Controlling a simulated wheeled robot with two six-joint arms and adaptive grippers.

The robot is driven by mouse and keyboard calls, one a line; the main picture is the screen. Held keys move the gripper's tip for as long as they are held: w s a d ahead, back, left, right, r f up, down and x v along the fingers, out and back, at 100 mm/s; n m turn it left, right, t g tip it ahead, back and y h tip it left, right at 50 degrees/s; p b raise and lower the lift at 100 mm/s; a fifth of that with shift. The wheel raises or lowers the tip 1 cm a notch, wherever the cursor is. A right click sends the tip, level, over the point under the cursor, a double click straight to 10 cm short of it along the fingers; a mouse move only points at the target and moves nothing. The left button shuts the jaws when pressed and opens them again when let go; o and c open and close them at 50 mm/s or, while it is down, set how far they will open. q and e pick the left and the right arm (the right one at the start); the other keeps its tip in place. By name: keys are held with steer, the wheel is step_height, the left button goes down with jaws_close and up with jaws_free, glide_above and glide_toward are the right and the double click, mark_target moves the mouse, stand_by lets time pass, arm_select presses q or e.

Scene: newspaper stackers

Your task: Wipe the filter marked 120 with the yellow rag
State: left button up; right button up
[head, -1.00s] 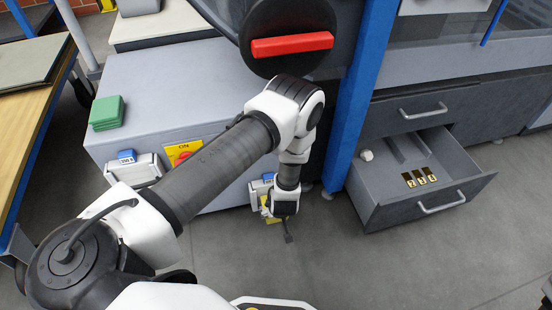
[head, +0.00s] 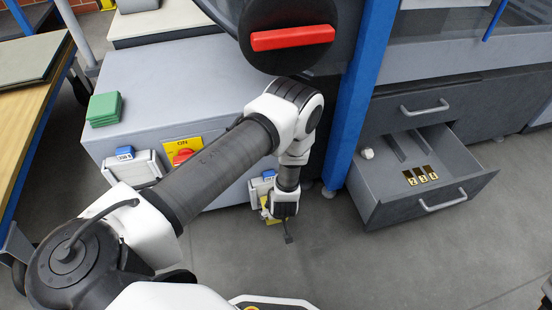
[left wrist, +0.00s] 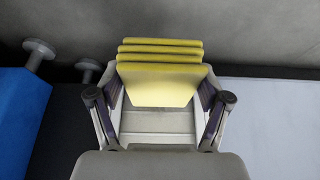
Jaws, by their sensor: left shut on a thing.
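My left gripper (head: 275,213) points down in front of the grey cabinet and is shut on the yellow rag (head: 264,207). In the left wrist view the folded rag (left wrist: 160,82) stands between the fingers of the left gripper (left wrist: 160,108). One pale filter with a blue tag (head: 262,184) is right behind the gripper and partly hidden by it; I cannot tell if the rag touches it. Another pale filter with a blue tag (head: 136,169) is on the cabinet front further left. I cannot read either tag surely. My right gripper is out of view.
The grey cabinet (head: 165,85) carries a green stack of pads (head: 105,109) and a red switch on a yellow plate (head: 182,152). A blue post (head: 350,110) stands right of the arm. An open drawer (head: 420,185) juts out at the right, with bare floor before it.

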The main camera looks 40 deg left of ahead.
arm_select(q)
steer(key=shift+w+a+f, duration=0.1)
steer(key=shift+f, duration=0.3)
steer(key=shift+r, duration=0.1)
steer(key=shift+r+p, duration=0.6)
steer(key=shift+r, duration=0.1)
steer(key=shift+r+p, duration=0.4)
steer(key=shift+r, duration=0.3)
steer(key=shift+r+p, duration=0.1)
steer(key=shift+p, duration=0.25)
